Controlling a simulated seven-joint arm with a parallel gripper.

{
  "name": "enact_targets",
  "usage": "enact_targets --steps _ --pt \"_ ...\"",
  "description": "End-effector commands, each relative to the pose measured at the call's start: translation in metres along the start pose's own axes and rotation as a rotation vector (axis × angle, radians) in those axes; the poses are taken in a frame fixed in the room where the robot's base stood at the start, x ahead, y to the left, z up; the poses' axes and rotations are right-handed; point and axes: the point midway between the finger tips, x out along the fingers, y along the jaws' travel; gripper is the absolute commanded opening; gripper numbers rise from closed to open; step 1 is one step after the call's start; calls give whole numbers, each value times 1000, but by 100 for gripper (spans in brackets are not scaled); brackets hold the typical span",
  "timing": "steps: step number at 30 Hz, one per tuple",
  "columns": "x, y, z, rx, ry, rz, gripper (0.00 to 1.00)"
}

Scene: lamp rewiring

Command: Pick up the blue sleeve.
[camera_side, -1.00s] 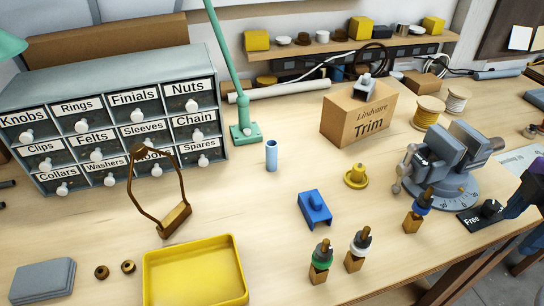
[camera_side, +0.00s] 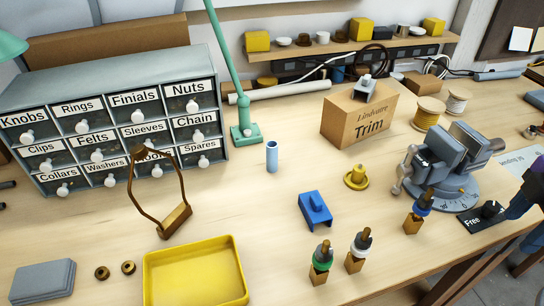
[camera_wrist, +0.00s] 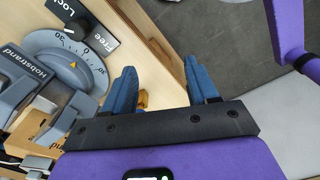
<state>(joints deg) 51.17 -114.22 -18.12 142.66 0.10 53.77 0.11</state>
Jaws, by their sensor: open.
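The blue sleeve (camera_side: 272,157) is a small light-blue tube standing upright on the bench in the side view. It stands just right of the green lamp base (camera_side: 246,134), apart from it. My gripper (camera_wrist: 163,84) shows in the wrist view with two dark-blue fingers spread wide, nothing held between them. In the side view only a purple part of my arm shows at the right edge, far from the sleeve; the fingers are not clearly seen there. The sleeve does not show in the wrist view.
A blue block (camera_side: 315,209), yellow flanged part (camera_side: 357,176) and grey vise (camera_side: 447,157) lie between the sleeve and my arm. A Trim box (camera_side: 357,118) is right of the sleeve, labelled drawers (camera_side: 113,122) left, a yellow tray (camera_side: 196,274) in front. Bench around the sleeve is clear.

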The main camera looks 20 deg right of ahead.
Motion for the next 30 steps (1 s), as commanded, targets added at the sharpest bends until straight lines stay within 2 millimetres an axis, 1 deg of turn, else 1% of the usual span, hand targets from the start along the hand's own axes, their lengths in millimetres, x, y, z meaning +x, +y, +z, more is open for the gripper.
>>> enact_targets --steps 8,9,14,17,20,23,24,29,30 --pt "-50 0 -2 -1 9 0 58" --pt "-47 5 -11 -34 -11 23 58" --pt "-48 24 -41 -151 -52 102 58" --pt "-49 36 -64 -232 -82 156 58" --pt "-50 49 -91 -329 -123 219 58" --pt "-50 62 -127 -448 -177 297 58" --pt "-51 68 -142 -499 -203 329 58" --pt "-50 83 -207 -704 -316 458 58" --pt "-50 86 -223 -754 -346 490 58"
